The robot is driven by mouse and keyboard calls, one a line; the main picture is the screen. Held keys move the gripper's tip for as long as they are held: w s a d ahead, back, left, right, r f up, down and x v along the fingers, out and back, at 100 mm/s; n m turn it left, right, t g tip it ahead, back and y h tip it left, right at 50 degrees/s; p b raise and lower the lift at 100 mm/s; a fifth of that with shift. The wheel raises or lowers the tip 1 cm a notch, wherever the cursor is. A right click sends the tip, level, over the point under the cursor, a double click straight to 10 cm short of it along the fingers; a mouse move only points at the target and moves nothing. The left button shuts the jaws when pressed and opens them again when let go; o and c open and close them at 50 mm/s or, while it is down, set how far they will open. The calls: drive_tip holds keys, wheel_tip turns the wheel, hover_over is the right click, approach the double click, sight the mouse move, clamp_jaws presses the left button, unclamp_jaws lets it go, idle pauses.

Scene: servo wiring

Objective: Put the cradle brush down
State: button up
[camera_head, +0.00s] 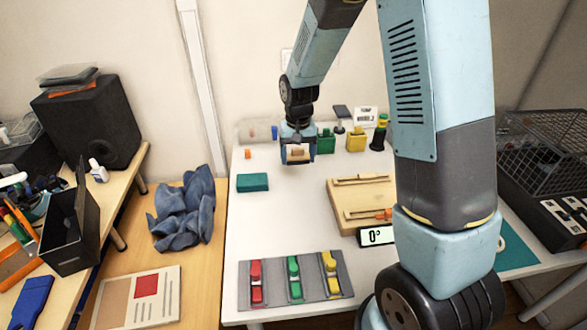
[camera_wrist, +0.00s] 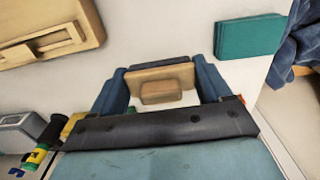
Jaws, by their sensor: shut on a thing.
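The cradle brush, as I take it, is a small tan block (camera_head: 297,153) with a raised smaller block on its face. In the wrist view the tan block (camera_wrist: 160,78) sits between the two blue fingers of my gripper (camera_wrist: 163,88), which is shut on it. In the head view my gripper (camera_head: 297,160) points down over the back left part of the white table (camera_head: 290,215). The block's underside is hidden, and I cannot tell its exact gap to the table.
A teal block (camera_head: 252,182) lies front left of my gripper. A wooden board (camera_head: 345,190) is to the right. Green (camera_head: 325,142) and yellow (camera_head: 356,140) items stand behind right. A grey tray (camera_head: 272,286) with coloured pieces lies in front. The table between is clear.

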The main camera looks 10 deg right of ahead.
hover_over(295, 175)
wheel_tip(295, 175, down, 6)
drive_tip(key=shift+s+r, duration=0.1)
drive_tip(key=shift+f, duration=1.55)
drive_tip(key=o, duration=1)
drive_tip(key=shift+c, duration=0.2)
